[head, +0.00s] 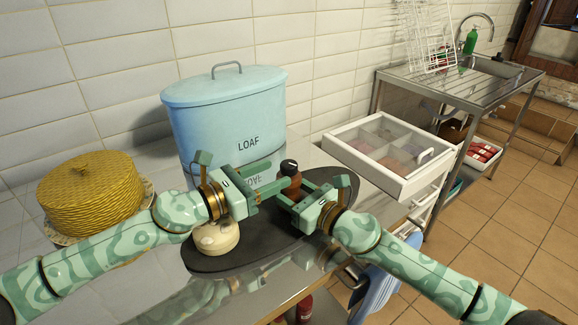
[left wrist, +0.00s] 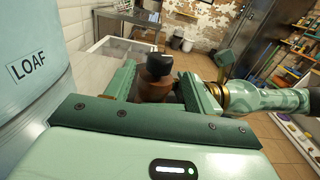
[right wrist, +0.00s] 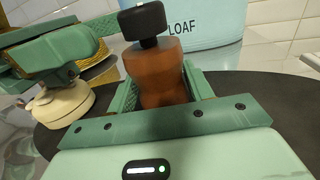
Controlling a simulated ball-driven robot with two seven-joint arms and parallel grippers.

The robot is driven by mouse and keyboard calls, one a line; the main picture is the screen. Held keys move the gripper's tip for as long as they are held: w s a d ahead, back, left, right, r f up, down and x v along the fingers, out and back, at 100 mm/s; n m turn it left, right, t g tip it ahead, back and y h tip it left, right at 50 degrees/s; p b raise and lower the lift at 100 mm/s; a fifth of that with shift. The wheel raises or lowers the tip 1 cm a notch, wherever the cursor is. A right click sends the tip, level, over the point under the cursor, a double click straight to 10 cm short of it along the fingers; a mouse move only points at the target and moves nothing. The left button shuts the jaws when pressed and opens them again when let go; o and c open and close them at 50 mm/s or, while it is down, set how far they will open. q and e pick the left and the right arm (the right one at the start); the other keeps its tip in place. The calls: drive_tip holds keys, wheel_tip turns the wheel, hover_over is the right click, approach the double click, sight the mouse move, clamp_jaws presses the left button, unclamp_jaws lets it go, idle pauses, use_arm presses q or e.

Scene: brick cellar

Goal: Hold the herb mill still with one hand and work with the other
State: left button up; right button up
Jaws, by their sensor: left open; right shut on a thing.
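The herb mill (head: 294,184) has a brown waisted body and a black knob on top. It stands upright over the dark oval board. My right gripper (head: 287,197) is shut on its brown body; in the right wrist view the mill (right wrist: 158,75) sits between the fingers. My left gripper (head: 268,190) is open, close to the mill from the left. In the left wrist view the mill (left wrist: 154,88) shows between or just beyond the parted fingers; I cannot tell which. The mill's foot is hidden by the grippers.
A blue LOAF bin (head: 225,120) stands right behind the grippers. A round cream object (head: 216,238) sits on the dark board (head: 215,262) below my left gripper. A yellow woven dome (head: 95,195) is at left, a white divided box (head: 385,175) at right.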

sight(282, 170)
use_arm(q)
drive_tip(key=x, duration=0.5)
drive_tip(key=shift+w+d, duration=0.15)
drive_tip(key=c, duration=1)
